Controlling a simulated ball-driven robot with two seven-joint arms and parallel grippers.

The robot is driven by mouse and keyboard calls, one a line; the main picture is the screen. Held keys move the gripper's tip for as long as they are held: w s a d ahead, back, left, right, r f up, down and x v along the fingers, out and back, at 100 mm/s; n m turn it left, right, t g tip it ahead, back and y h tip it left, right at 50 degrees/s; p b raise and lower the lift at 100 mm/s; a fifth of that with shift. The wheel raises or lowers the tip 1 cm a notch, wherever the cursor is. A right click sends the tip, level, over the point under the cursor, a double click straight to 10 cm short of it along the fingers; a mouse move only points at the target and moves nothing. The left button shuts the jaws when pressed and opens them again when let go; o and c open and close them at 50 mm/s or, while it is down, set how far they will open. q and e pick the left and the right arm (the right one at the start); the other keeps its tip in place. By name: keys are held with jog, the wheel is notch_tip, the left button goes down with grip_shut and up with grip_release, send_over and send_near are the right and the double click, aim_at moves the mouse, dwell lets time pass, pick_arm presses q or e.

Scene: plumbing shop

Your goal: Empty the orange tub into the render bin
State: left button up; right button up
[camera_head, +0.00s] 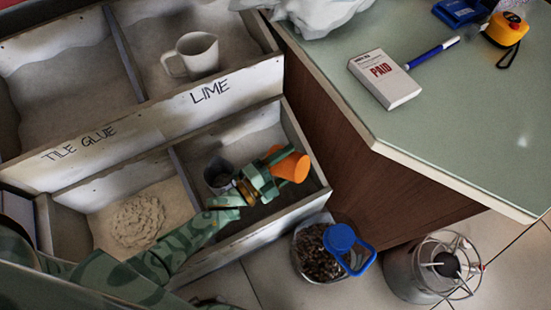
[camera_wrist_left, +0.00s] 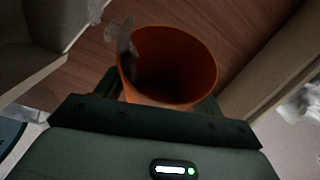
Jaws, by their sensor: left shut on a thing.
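My left gripper (camera_head: 272,172) reaches in from the lower left, over the front right bin compartment (camera_head: 318,178). It is shut on the orange tub (camera_head: 291,165), which is tipped on its side above that compartment. In the left wrist view the tub (camera_wrist_left: 195,60) shows its open round mouth with a dark inside. A pale greyish lump or streak lies at the left of its rim; I cannot tell whether it is falling. No label shows on the front bins, so I cannot read which is the render bin. My right gripper is not in view.
Back bins are marked TILE GLUE and LIME; a pale mug (camera_head: 198,55) stands in LIME. The front left compartment holds a heap of powder (camera_head: 138,220). A green-topped counter (camera_head: 450,130) is at right. A blue-lidded jar (camera_head: 318,255) and a gas burner (camera_head: 430,270) stand below.

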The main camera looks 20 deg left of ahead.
pick_arm(q)
jog(key=shift+a+n, duration=0.2)
jog(key=shift+n, duration=0.2)
jog(key=shift+a+r+n, duration=0.15)
jog(key=shift+r+n, duration=0.15)
jog(key=shift+r, duration=0.15)
dwell(0.3)
